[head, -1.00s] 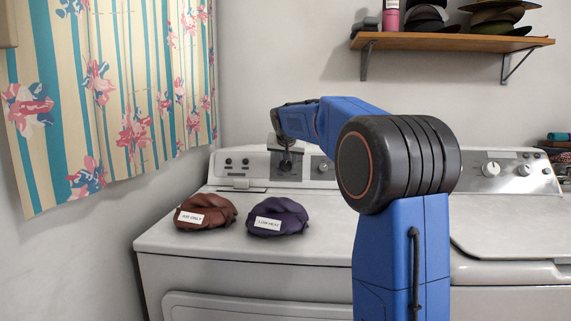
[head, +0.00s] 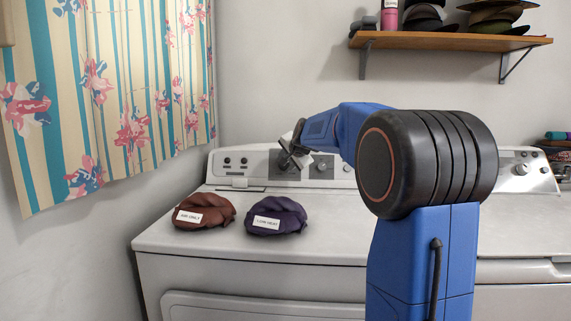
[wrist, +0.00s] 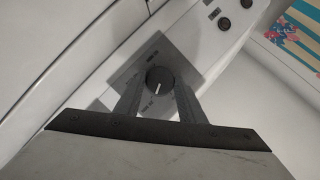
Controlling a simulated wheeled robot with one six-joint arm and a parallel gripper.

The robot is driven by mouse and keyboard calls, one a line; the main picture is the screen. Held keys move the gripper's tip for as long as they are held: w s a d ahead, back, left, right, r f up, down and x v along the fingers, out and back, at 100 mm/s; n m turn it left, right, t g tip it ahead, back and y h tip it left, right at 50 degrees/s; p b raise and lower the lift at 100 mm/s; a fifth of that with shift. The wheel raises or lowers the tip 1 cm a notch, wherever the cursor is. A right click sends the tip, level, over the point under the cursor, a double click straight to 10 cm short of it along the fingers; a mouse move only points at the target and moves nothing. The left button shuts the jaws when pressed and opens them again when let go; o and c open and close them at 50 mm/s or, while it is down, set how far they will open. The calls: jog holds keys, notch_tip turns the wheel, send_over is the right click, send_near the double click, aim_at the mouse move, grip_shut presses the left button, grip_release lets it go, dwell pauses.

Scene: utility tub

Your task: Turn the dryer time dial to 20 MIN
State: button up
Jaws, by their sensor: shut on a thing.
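The dryer time dial (wrist: 159,80) is a round black knob with a pale pointer line, set on a grey plate (wrist: 178,52) with small print too blurred to read. In the wrist view my gripper (wrist: 159,84) has its two fingers on either side of the knob, closed on it. In the head view my gripper (head: 288,160) is at the dryer's back panel, tilted, and hides most of the knob. The setting that the pointer marks cannot be read.
A second knob (head: 321,166) sits just right on the panel. A brown cloth bundle (head: 205,211) labelled AIR ONLY and a purple one (head: 277,216) labelled LOW HEAT lie on the dryer top (head: 165,240). A wall shelf (head: 450,41) hangs above; a curtain (head: 110,100) hangs left.

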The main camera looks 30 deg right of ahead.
jog(key=shift+m, duration=0.4)
jog(key=o, duration=1)
jog(key=shift+o, duration=0.2)
jog(key=shift+s, duration=0.1)
jog(key=v, duration=1.7)
jog(key=shift+s+f, duration=0.3)
jog(key=shift+s, duration=0.1)
